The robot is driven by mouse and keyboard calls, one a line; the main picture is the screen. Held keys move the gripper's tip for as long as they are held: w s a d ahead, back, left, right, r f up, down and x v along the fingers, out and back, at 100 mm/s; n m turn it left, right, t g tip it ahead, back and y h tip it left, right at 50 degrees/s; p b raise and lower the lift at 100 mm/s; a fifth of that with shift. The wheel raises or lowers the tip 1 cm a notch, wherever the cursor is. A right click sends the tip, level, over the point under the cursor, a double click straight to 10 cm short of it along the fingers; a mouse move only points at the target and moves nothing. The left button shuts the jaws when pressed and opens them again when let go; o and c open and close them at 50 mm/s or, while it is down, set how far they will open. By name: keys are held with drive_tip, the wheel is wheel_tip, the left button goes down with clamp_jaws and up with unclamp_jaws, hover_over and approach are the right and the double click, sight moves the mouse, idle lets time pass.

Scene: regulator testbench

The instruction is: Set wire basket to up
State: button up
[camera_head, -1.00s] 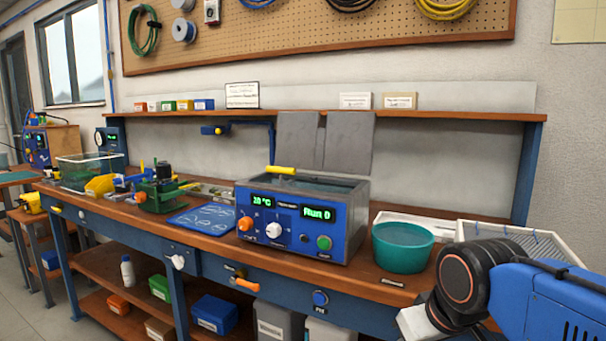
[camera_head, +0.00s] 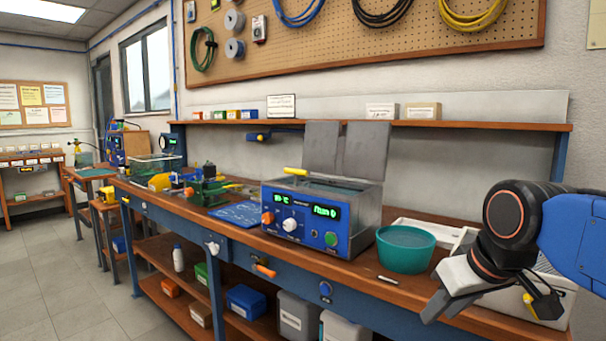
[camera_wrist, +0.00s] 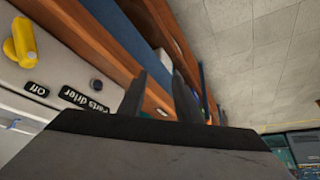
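The blue-fronted bath (camera_head: 305,222) stands on the bench with its grey lid panels raised and liquid inside. A yellow handle (camera_head: 295,171) shows at its rear left rim; I cannot make out the wire basket itself, whose body may be hidden in the bath. My gripper (camera_head: 442,303) is at the right in the head view, in front of the bench edge and well apart from the bath. In the wrist view, my gripper's two dark fingers (camera_wrist: 159,82) stand apart with nothing between them.
A teal bowl (camera_head: 405,250) stands right of the bath, with a white tray (camera_head: 432,230) behind it. A blue mat (camera_head: 238,214) and a green fixture (camera_head: 208,190) are to the left. In the wrist view, a pale panel labelled "Parts drier" (camera_wrist: 85,98) has a yellow knob (camera_wrist: 20,42).

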drive_tip(key=w+a+r+n+y, duration=0.1)
drive_tip(key=w+a+r+n, duration=0.1)
drive_tip(key=w+a+r, duration=0.3)
drive_tip(key=w+a+r+n+t+y, duration=0.1)
drive_tip(key=w+r, duration=0.3)
drive_tip(key=r, duration=0.3)
drive_tip(key=w+a+r+n, duration=0.2)
drive_tip(key=w+a+r, duration=0.2)
drive_tip(key=r, duration=0.3)
drive_tip(key=n+y, duration=0.3)
drive_tip(key=n, duration=0.1)
approach(297, 172)
drive_tip(key=x, duration=1)
drive_tip(key=shift+w, duration=0.5)
clamp_jaws()
